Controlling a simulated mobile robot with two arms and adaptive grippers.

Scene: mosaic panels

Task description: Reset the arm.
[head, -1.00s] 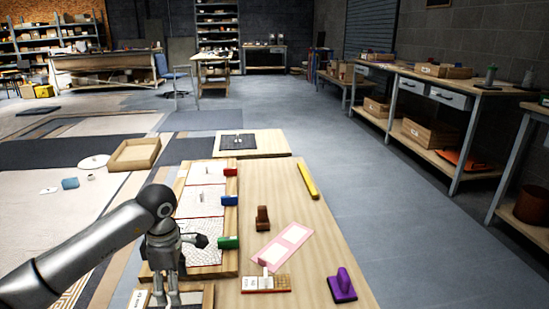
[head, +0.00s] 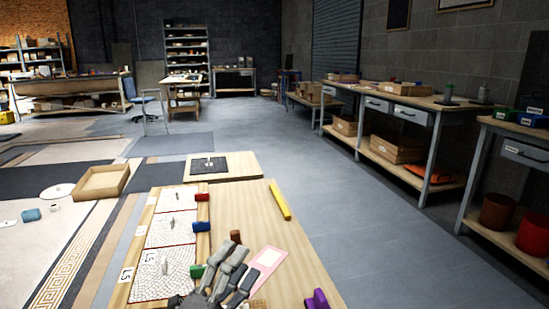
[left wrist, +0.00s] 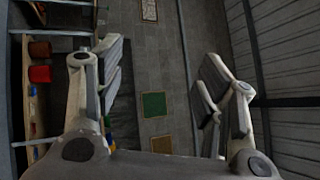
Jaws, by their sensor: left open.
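My left gripper (head: 240,268) shows at the bottom middle of the head view, its fingers pointing up and to the right over the near end of the wooden table (head: 238,215). In the left wrist view the same gripper (left wrist: 160,80) has its fingers spread wide apart with nothing between them. Behind the fingers are a grey block wall and framed panels, one green (left wrist: 154,105). In the head view the hand covers part of the table's near end. My right gripper is not in view.
White mosaic panels (head: 168,230) lie along the table's left side beside red, blue and green blocks. A yellow bar (head: 280,200), pink sheet (head: 267,262) and purple object (head: 317,299) lie to the right. Workbenches (head: 400,108) stand along the right wall; the floor between is clear.

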